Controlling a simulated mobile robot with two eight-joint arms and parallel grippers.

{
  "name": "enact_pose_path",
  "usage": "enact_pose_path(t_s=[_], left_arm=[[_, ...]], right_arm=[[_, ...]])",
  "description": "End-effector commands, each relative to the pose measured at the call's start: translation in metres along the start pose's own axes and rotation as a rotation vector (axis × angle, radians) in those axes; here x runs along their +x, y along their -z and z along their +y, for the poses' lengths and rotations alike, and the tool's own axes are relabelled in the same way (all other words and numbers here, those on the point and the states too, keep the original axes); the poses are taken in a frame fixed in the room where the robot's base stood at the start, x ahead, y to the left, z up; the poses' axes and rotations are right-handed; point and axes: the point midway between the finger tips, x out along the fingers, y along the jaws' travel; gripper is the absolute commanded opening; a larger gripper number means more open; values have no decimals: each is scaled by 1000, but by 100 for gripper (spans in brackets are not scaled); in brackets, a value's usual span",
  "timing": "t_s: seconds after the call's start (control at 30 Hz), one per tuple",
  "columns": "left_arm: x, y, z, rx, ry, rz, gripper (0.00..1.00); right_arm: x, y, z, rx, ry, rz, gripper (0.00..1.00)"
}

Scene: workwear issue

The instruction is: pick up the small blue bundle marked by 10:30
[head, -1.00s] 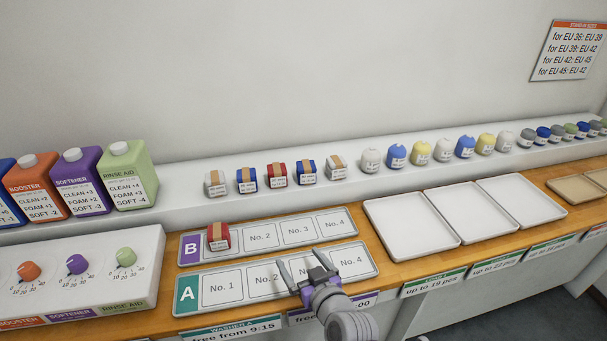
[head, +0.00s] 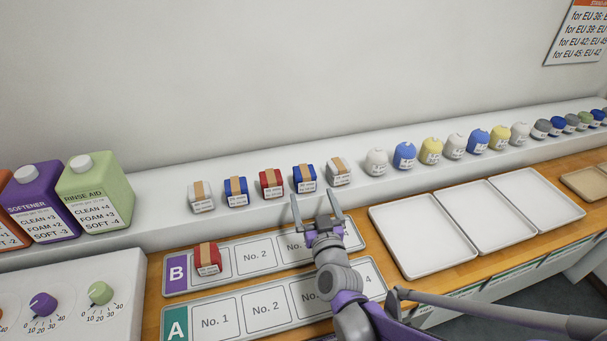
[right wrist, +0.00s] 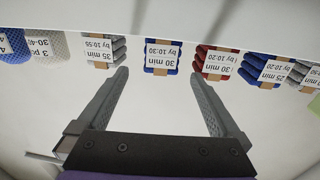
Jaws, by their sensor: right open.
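The small blue bundle (head: 305,180) with a tan band stands on the back ledge, second from the right in the row of banded bundles. In the right wrist view this blue bundle (right wrist: 162,57) shows upside down, its label reading 30 min, by 10:30. My right gripper (head: 317,203) is open and empty, in front of and below the bundle in the head view. In the right wrist view the bundle lies beyond the fingertips, between their lines, with no contact seen. My left gripper is not in view.
Another blue bundle (head: 235,191) stands further left, labelled by 10:20. A red bundle (head: 208,258) sits on tray B (head: 178,288). Empty white trays (head: 420,235) lie to the right.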

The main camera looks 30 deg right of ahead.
Motion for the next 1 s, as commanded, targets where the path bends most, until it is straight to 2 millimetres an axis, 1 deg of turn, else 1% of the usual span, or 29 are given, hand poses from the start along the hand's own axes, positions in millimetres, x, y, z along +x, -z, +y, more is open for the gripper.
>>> enact_pose_path(t_s=[0.03, 0.1, 0.37, 0.5, 0.6, 0.73, 0.93, 0.97, 1.0], left_arm=[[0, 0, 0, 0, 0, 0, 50], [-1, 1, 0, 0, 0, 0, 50], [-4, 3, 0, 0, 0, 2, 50], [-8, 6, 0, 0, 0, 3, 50], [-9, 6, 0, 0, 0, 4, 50], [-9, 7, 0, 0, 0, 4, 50], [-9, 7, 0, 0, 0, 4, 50], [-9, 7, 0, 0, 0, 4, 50], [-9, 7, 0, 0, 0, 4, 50]], right_arm=[[10, 0, 0, -1, -1, 0, 100], [20, 1, 0, 0, -1, 0, 100], [42, 2, 0, 0, 0, 0, 100], [65, 7, -2, -1, 0, 0, 100], [78, 7, -2, 1, 0, 0, 100], [85, 6, -2, 0, 0, 0, 100], [85, 6, -2, 0, 0, 0, 100], [85, 6, -2, 0, 0, 0, 96], [85, 6, -2, 0, 0, 0, 89]])
